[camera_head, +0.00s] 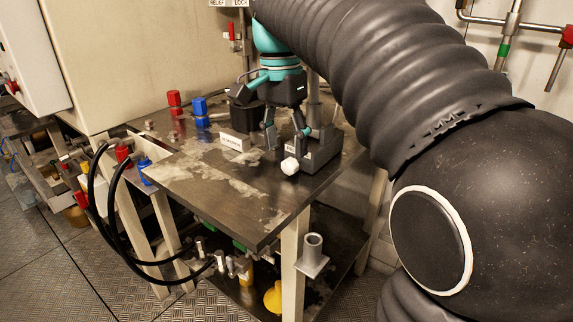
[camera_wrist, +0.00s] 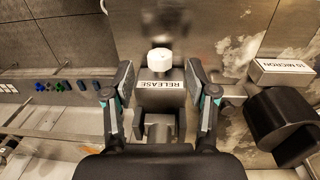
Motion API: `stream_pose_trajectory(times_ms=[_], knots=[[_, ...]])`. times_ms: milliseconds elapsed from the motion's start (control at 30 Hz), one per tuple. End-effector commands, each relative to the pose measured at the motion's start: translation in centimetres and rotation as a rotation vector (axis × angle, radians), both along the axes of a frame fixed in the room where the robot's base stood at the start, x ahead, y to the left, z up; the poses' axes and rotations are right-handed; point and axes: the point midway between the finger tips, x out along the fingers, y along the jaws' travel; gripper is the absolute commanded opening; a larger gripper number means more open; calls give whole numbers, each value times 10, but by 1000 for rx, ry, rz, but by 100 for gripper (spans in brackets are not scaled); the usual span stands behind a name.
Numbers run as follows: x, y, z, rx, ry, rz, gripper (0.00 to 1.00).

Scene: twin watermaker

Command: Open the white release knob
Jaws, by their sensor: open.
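The white release knob (camera_head: 289,166) is on the front of a dark block (camera_head: 322,152) near the right edge of the metal table. In the wrist view the white knob (camera_wrist: 160,61) lies just beyond a "RELEASE" label (camera_wrist: 167,85). My gripper (camera_head: 288,136) is above and behind the knob, pointing down over the block. In the wrist view my gripper (camera_wrist: 159,76) has its two fingers wide apart, one on each side of the label. Whether the fingers touch the block cannot be told.
A "10 micron" sign (camera_wrist: 284,67) stands beside a black cylindrical part (camera_wrist: 285,125). Red (camera_head: 174,98) and blue (camera_head: 200,106) fittings stand at the back of the metal table (camera_head: 215,190). Black hoses (camera_head: 118,225) loop off its left side. The tabletop before the knob is clear.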

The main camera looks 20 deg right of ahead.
Motion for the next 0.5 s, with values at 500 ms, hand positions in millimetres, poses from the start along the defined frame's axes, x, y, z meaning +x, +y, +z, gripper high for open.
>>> stream_pose_trajectory(times_ms=[500], knots=[[-2, -2, -44, 0, -1, 0, 57]])
